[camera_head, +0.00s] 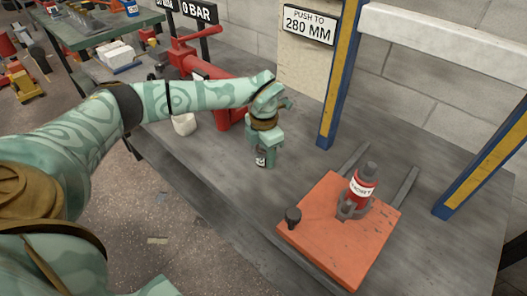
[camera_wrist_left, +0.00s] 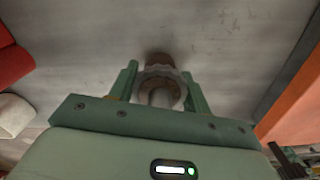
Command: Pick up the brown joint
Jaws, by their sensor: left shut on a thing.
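The brown joint (camera_wrist_left: 158,62) stands between the two fingers of my left gripper in the left wrist view, and its near end looks like a grey-white ring with a notched edge. My left gripper (camera_wrist_left: 160,92) is shut on it, one finger on each side. In the head view my left gripper (camera_head: 264,152) points down at the grey bench, left of the orange plate. There the joint (camera_head: 261,161) is mostly hidden by the fingers, and only a dark part with a pale patch shows. I cannot tell whether it touches the bench. My right gripper is not in view.
The orange plate (camera_head: 317,256) carries a red labelled piece (camera_head: 361,188) in a dark clevis and a small dark peg (camera_head: 293,217). Blue-and-yellow posts (camera_head: 338,80) stand behind and right. A red pump (camera_head: 183,57) and a white lump (camera_head: 184,124) are at left.

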